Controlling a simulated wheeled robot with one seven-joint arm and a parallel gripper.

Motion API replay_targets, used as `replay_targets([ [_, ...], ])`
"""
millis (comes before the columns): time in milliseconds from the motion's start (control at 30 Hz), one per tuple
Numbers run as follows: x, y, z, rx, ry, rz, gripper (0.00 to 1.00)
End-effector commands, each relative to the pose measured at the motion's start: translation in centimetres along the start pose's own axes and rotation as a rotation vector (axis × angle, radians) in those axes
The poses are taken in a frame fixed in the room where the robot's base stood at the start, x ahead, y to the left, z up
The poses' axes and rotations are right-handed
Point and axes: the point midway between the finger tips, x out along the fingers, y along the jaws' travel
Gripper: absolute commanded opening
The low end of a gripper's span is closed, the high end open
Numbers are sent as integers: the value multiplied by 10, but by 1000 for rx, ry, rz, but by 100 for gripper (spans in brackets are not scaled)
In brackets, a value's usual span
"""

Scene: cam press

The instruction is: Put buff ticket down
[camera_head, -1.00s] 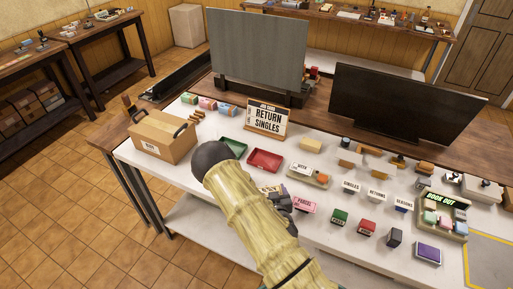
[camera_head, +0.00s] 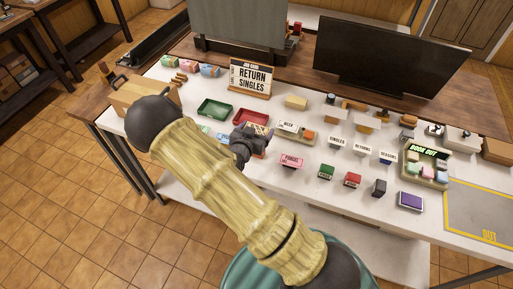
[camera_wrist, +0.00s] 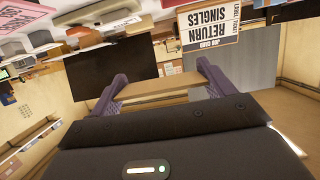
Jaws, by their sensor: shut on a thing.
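My gripper (camera_head: 243,146) is over the white table, at the near side of the red tray (camera_head: 246,121). In the wrist view, its two purple fingers (camera_wrist: 160,90) are shut on the buff ticket (camera_wrist: 155,96), a flat tan piece spanning the gap between them. In the head view the ticket is mostly hidden by my gripper, and I cannot tell whether it touches anything below. The green tray (camera_head: 218,109) lies left of the red one. The job card sign reading "RETURN SINGLES" (camera_head: 251,77) stands behind the trays; it appears upside down in the wrist view (camera_wrist: 209,29).
A cardboard box (camera_head: 132,97) is at the left, partly behind my arm. Right of my gripper are a pink label block (camera_head: 291,161), several stamps such as the red one (camera_head: 352,180), and a "BOOK OUT" tray (camera_head: 410,174). A dark screen (camera_head: 385,65) stands behind.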

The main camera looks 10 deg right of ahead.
Motion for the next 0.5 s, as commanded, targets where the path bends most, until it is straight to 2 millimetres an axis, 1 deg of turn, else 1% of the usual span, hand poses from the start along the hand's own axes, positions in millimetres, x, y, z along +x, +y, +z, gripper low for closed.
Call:
replay_targets([
  [300, 1, 0, 2, -2, 1, 0, 60],
  [367, 2, 0, 5, -3, 0, 0, 60],
  [500, 7, 1, 21, -6, 0, 0, 60],
])
